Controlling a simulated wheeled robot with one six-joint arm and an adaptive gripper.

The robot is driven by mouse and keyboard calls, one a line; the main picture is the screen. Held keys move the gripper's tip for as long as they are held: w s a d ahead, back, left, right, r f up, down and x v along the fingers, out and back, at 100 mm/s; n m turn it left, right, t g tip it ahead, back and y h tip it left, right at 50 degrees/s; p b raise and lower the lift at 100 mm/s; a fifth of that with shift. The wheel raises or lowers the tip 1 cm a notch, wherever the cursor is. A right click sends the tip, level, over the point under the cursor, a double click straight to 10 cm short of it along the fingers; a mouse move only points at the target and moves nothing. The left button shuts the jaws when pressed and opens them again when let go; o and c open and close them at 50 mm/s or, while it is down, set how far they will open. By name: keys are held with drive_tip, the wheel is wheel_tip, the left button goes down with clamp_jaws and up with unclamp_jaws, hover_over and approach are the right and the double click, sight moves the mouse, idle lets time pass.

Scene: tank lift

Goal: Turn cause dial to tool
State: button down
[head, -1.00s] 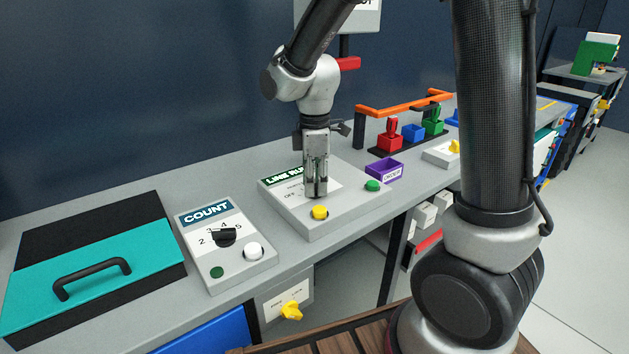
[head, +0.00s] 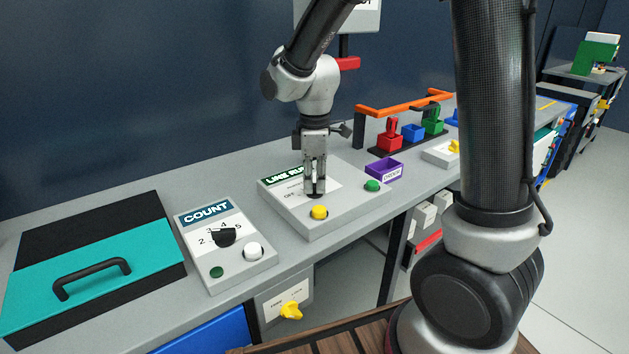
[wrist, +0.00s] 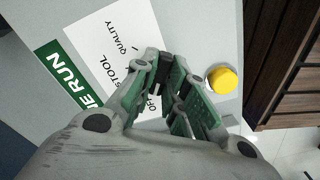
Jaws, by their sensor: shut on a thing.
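The cause dial (head: 314,194) is a black knob on the grey LINE RUN panel (head: 335,217), mostly covered by my gripper (head: 315,184). My gripper points down and its fingers are shut on the dial. In the wrist view my gripper (wrist: 166,92) has a finger on each side of the dial (wrist: 157,88). Printed words OFF, TOOL and QUALITY show beside it on the white label (wrist: 110,45). Where the dial's pointer stands is hard to tell because the fingers hide much of it.
A yellow button (head: 319,212) and a green button (head: 372,186) sit on the same panel near my fingers. The COUNT panel (head: 238,275) is to the left, a purple tray (head: 384,169) to the right. An orange rail (head: 403,103) stands behind.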

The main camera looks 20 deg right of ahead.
sight(314, 184)
drive_tip(key=m, duration=1)
drive_tip(key=shift+m, duration=2.2)
drive_tip(key=c, duration=1.4)
unclamp_jaws()
drive_tip(key=shift+c, duration=0.2)
wheel_tip(314, 184, up, 12)
